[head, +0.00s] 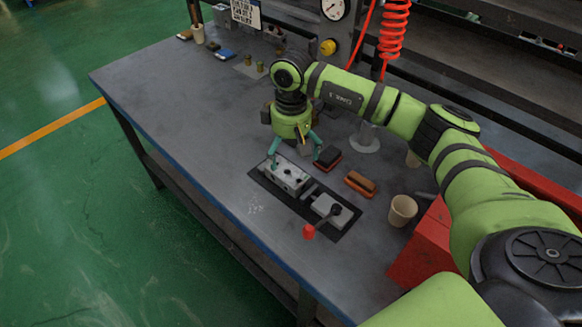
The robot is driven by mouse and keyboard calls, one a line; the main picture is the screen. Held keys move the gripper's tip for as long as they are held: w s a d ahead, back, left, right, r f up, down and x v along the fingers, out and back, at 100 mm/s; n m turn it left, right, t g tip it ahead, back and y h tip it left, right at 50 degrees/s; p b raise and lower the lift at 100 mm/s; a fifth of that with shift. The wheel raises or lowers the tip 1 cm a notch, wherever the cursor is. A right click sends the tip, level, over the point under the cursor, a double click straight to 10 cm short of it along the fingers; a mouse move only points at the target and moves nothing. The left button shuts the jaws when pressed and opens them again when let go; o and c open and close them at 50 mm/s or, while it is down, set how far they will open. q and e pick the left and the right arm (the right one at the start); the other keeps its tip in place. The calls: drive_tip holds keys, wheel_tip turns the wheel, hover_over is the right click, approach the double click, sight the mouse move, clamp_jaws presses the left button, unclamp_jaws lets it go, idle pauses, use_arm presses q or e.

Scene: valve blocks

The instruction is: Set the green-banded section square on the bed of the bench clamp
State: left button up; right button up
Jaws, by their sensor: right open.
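My right gripper (297,158) hangs over the bench with its two teal fingers spread wide. It is open, and I see nothing held in it. Below it is a grey block (285,176) with dark holes on top, on the left part of a long black base plate (344,227). The left finger is close to this block; I cannot tell if it touches. On the right part of the plate is a grey clamp block (328,207) with a lever ending in a red knob (308,231). I cannot make out a green band on any block. My left gripper is not in view.
A black block on a red base (328,158), a brown brush-like block (361,183) and a beige cup (402,210) stand right of the plate. A red box (425,245) is at the bench's right. The bench's left half (180,100) is mostly clear.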

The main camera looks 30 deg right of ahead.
sight(291, 169)
drive_tip(key=shift+r+b, duration=0.45)
drive_tip(key=shift+r, duration=2.2)
